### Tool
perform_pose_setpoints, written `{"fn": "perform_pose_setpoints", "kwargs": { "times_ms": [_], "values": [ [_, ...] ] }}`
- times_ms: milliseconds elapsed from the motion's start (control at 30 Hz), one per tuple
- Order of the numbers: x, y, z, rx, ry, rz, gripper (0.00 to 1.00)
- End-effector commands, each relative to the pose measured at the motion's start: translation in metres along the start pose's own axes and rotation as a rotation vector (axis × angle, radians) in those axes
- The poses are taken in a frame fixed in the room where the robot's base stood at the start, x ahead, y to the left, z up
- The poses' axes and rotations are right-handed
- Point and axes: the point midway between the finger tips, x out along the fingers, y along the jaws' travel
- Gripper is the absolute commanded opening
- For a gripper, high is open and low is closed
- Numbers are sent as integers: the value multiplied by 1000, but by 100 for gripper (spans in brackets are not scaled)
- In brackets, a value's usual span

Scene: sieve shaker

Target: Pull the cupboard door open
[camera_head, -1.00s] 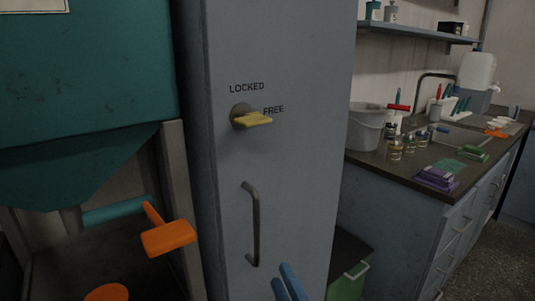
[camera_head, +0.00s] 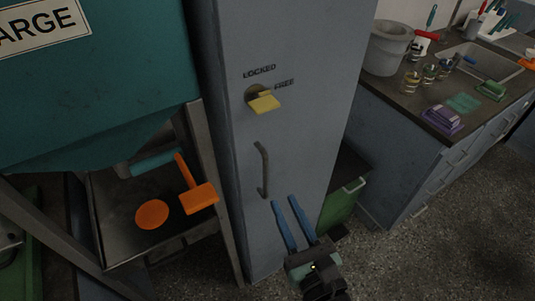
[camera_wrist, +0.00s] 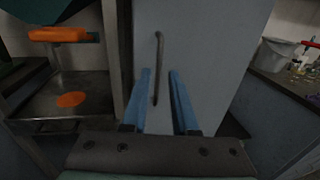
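The tall grey cupboard door (camera_head: 300,150) stands closed in the middle of the head view, and it also shows in the wrist view (camera_wrist: 215,50). Its dark bar handle (camera_head: 262,170) is vertical, below a yellow knob (camera_head: 265,102) that points toward the word FREE. My gripper (camera_head: 287,200) has two blue fingers, open and empty, just below and right of the handle in the head view. In the wrist view the handle (camera_wrist: 157,68) shows between the fingertips (camera_wrist: 161,72), nearer the left finger. I see no contact with it.
A teal hopper (camera_head: 90,90) with an orange lever (camera_head: 198,195) stands close on the left. Speckled floor (camera_head: 400,255) is free at the lower right.

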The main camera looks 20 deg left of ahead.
Motion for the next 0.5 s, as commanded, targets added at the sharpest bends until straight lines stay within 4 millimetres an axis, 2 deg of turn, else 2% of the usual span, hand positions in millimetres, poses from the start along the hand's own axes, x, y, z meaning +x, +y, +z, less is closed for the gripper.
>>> {"fn": "perform_pose_setpoints", "kwargs": {
  "times_ms": [300,500],
  "values": [
    [66,1,2,-5,-2,4,27],
    [99,0,1,-5,-1,2,27]
  ]
}}
